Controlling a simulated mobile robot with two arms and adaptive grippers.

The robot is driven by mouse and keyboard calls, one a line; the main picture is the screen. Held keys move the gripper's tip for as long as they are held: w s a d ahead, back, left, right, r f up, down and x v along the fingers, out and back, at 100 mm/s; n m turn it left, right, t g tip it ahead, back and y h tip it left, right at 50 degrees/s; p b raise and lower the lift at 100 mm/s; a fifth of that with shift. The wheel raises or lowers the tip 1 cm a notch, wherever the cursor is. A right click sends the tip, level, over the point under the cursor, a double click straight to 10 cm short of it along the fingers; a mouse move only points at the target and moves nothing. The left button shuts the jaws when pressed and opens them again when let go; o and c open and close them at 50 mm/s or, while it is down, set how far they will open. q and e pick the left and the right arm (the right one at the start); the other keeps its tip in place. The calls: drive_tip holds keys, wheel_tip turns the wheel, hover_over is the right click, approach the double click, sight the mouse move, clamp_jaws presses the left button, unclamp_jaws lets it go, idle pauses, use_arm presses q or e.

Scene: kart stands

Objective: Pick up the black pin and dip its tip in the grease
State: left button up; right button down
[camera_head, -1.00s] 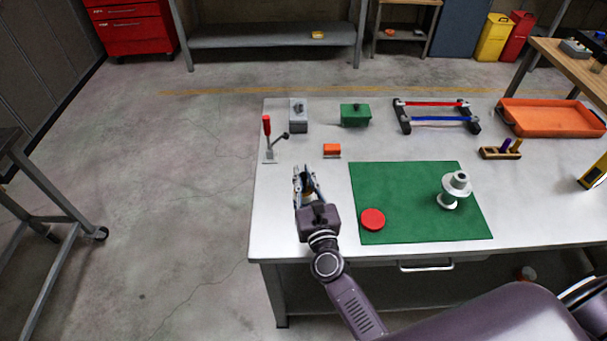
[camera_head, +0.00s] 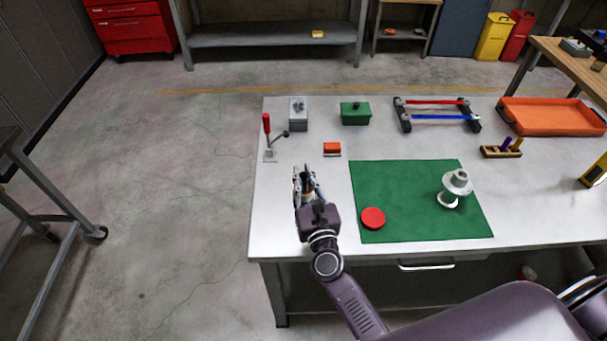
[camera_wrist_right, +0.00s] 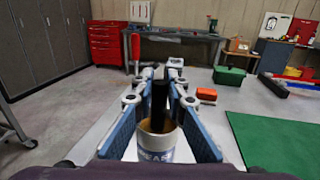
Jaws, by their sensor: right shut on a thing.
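My right gripper (camera_head: 306,174) is over the left part of the table. In the right wrist view its fingers (camera_wrist_right: 161,88) are shut on the black pin (camera_wrist_right: 160,104), a dark upright shaft between the pads. The white grease pot (camera_wrist_right: 157,152), with blue lettering and amber grease inside, stands just below and between the fingers. The pin's lower end is at the pot's mouth; I cannot tell how deep its tip is in the grease. In the head view the gripper hides most of the pot and pin. My left gripper is not in view.
A green mat (camera_head: 407,190) with a red disc (camera_head: 373,218) and a white flanged part (camera_head: 456,186) lies to the right. A red-handled clamp (camera_head: 267,135), an orange block (camera_head: 332,148) and a green box (camera_head: 355,113) stand behind. Bare table lies around the gripper.

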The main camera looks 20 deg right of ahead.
sight(304, 174)
drive_tip(key=shift+s+f+b, duration=0.1)
drive_tip(key=shift+f+b, duration=0.25)
drive_tip(key=shift+f, duration=0.1)
idle(1.1)
drive_tip(key=shift+r, duration=0.15)
wheel_tip(304, 174, up, 7)
drive_tip(key=p, duration=0.6)
drive_tip(key=shift+r, duration=0.1)
idle(0.7)
